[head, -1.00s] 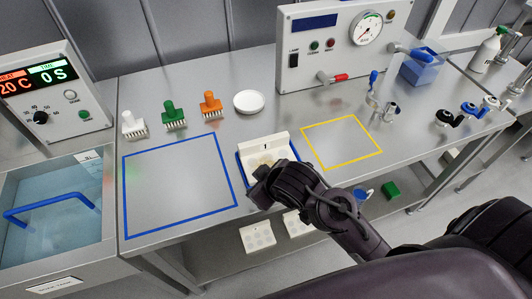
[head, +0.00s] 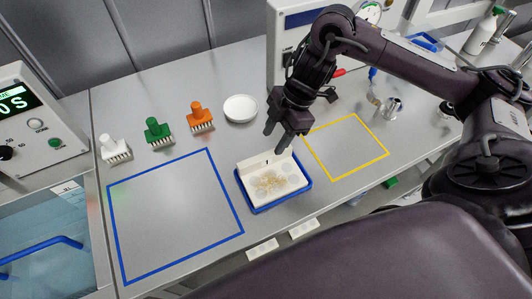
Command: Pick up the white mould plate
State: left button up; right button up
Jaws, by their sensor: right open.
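A white mould plate (head: 247,180) with round hollows lies in a shallow blue tray (head: 271,207) on the steel table. Small yellowish pieces are scattered over its middle, and a raised white back edge carries a dark mark. My right gripper (head: 276,140) is open and empty, pointing down just above and behind that back edge. It appears apart from the plate. My left gripper is not in view.
A blue-outlined square (head: 175,215) left and a yellow-outlined square (head: 347,147) right are empty. White (head: 116,149), green (head: 158,130) and orange (head: 200,117) pronged tools and a white round dish (head: 240,109) stand behind. More white plates (head: 262,250) lie below the table.

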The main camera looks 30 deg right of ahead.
aim_at(265, 155)
jog(key=shift+s+f, duration=0.1)
jog(key=shift+f, duration=0.35)
jog(key=x, duration=0.6)
jog(key=shift+a, duration=0.2)
jog(key=shift+f, duration=0.25)
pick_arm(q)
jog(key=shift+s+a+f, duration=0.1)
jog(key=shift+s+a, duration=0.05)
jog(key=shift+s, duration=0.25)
pick_arm(e)
jog(key=shift+a, duration=0.1)
grip_shut()
